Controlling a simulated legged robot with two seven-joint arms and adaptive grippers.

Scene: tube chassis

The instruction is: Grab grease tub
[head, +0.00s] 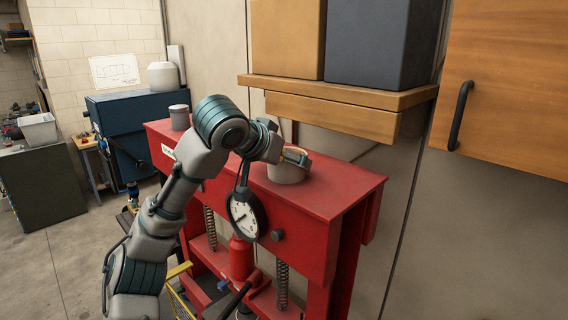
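A light grey round tub (288,173), which may be the grease tub, stands upright on the top of the red press (335,186). My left arm reaches up from the lower left and bends over the press. My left gripper (297,157) is at the tub's upper rim and hides part of its top and left side. Its fingers are small and partly hidden, so I cannot tell whether they are open or shut, or touch the tub. My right gripper is not in view.
A smaller grey tin (180,118) stands at the press top's far left end. A dial gauge (246,215) hangs on the press front. A wooden shelf (345,93) with two large boxes juts out above. The press top is clear right of the tub.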

